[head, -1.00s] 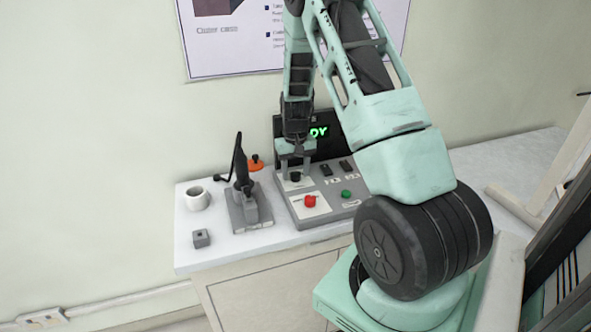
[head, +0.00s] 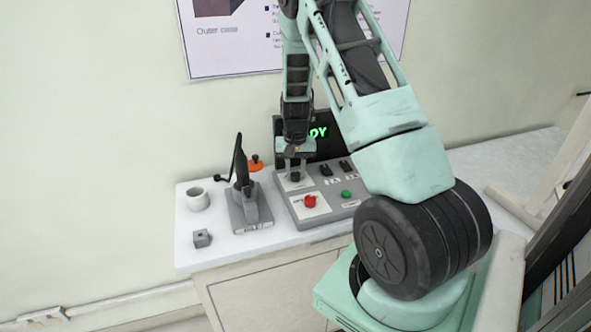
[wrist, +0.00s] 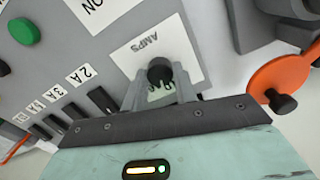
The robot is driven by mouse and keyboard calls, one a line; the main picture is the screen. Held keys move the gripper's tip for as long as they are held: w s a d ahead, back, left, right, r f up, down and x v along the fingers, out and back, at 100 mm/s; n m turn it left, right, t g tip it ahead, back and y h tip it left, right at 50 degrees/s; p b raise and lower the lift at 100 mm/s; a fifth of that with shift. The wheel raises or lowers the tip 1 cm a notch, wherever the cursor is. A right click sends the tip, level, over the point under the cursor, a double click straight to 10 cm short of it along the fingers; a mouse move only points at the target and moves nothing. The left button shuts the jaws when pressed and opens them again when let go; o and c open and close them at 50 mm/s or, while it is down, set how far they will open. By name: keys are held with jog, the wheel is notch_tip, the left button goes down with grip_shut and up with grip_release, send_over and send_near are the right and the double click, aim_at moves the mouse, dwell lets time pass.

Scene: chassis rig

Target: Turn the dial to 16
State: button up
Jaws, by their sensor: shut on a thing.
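The dial (wrist: 159,71) is a small black round knob on a white plate marked AMPS (wrist: 138,58) on the grey control panel (head: 327,213). My gripper (wrist: 160,88) is over the plate, its two grey fingers shut on the dial, one on each side. In the head view my gripper (head: 296,176) reaches down onto the panel's back left part, where the dial shows dark between the fingers. The numbers around the dial are mostly covered by the fingers, so I cannot read its setting. A dark display (head: 321,132) behind shows green letters ending in "DY".
A red knob (head: 310,202), a green button (head: 346,194) and black switches (head: 345,165) sit close by on the panel. A lever unit (head: 246,203) with an orange disc (wrist: 283,85), a white mug (head: 198,199) and a small grey block (head: 202,238) stand to the left.

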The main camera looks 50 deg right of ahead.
aim_at(295, 173)
jog(key=m+p, duration=0.1)
jog(key=m, duration=0.4)
jog(key=shift+d+m, duration=0.1)
jog(key=shift+m, duration=0.3)
dwell(0.4)
jog(key=o, duration=1)
jog(key=shift+c, duration=0.2)
notch_tip(295, 173, up, 18)
jog(key=b, duration=0.1)
jog(key=shift+f, duration=0.25)
